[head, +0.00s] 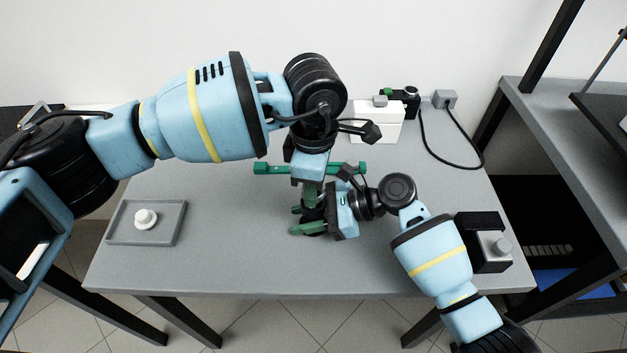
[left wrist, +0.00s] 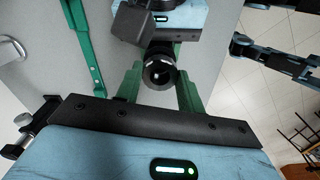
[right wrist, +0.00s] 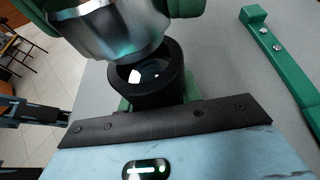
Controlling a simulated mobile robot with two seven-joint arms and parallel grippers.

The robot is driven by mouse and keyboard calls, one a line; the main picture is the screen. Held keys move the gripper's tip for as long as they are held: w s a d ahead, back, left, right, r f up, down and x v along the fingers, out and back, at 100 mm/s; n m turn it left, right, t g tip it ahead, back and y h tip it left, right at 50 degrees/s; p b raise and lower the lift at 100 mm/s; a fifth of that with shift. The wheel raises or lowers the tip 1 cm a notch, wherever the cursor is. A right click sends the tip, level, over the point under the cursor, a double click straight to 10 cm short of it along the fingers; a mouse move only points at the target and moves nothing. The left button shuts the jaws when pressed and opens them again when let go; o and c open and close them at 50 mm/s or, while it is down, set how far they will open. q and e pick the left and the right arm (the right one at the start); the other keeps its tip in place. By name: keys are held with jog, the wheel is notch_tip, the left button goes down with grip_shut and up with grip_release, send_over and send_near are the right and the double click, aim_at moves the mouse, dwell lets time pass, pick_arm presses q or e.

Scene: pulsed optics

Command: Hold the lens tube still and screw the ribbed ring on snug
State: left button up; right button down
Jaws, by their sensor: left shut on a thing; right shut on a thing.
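The black lens tube (right wrist: 150,90) stands upright in the right wrist view, its glass visible in the open top. My right gripper (head: 306,222) is shut on it from the side, low over the table. The silver ribbed ring (right wrist: 112,28) is above the tube mouth, overlapping its far side in that view; I cannot tell whether they touch. My left gripper (head: 311,194) points down from above, its green fingers shut on the ring. In the left wrist view a dark round end (left wrist: 159,73) shows between the left fingers (left wrist: 160,90). The threads are hidden.
A green bar (head: 268,168) lies behind the grippers. A grey tray (head: 118,226) with a white knobbed piece (head: 147,219) is at left. A white box (head: 372,126) stands at the back, a black box with a grey knob (head: 483,225) at right. The table's front left is clear.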

pick_arm(q)
jog(key=shift+f, duration=1.1)
jog(key=shift+s+f, duration=0.1)
jog(key=shift+f, duration=0.05)
jog(key=shift+c, duration=0.4)
jog(key=shift+f, duration=0.15)
dwell(0.4)
jog(key=m, duration=0.4)
jog(key=shift+m, duration=0.4)
jog(key=shift+a+m, duration=0.1)
jog(key=shift+m, duration=0.2)
jog(key=m, duration=0.4)
